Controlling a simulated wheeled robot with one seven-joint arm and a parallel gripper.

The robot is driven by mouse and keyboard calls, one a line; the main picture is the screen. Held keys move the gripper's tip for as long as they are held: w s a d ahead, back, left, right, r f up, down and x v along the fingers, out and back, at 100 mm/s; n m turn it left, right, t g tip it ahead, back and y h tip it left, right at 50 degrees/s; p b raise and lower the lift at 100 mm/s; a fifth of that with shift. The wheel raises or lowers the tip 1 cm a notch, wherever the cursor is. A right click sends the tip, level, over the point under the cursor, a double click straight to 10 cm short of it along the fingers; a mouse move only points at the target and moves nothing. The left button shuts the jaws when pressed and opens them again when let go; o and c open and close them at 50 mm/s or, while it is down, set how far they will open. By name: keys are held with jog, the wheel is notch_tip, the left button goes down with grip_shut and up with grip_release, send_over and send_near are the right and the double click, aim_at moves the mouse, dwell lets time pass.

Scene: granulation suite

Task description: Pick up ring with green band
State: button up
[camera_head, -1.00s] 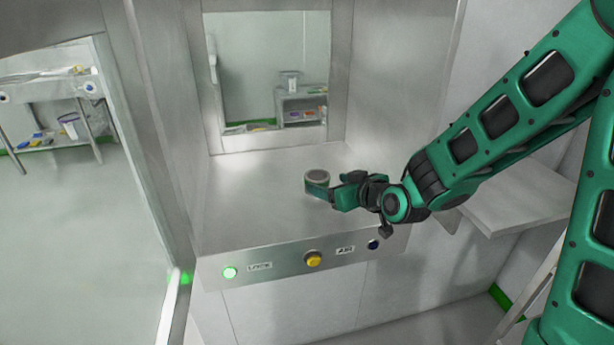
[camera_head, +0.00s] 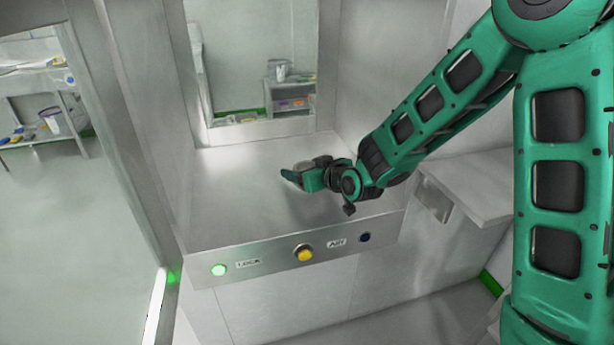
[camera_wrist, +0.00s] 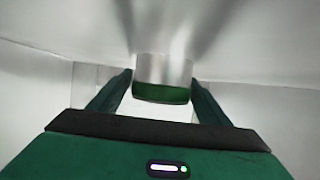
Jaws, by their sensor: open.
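The ring with green band (camera_wrist: 163,70) shows in the wrist view as a short grey metal cylinder with a dark green band around its lower part in the picture. It lies between the two fingers of my gripper (camera_wrist: 161,92), with a finger on each side. The fingers are open, and I cannot tell whether either touches it. In the head view my gripper (camera_head: 291,176) is low over the steel hatch floor, pointing left. The ring is mostly hidden behind the gripper there.
The steel hatch floor (camera_head: 235,190) is clear around the gripper. Its front panel has a lit green button (camera_head: 219,270), a yellow button (camera_head: 303,254) and a dark blue one (camera_head: 365,237). A window opening (camera_head: 255,60) is behind; a steel shelf (camera_head: 480,185) is at right.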

jog(key=shift+x, duration=1.05)
jog(key=c, duration=1.4)
jog(key=shift+r, duration=0.1)
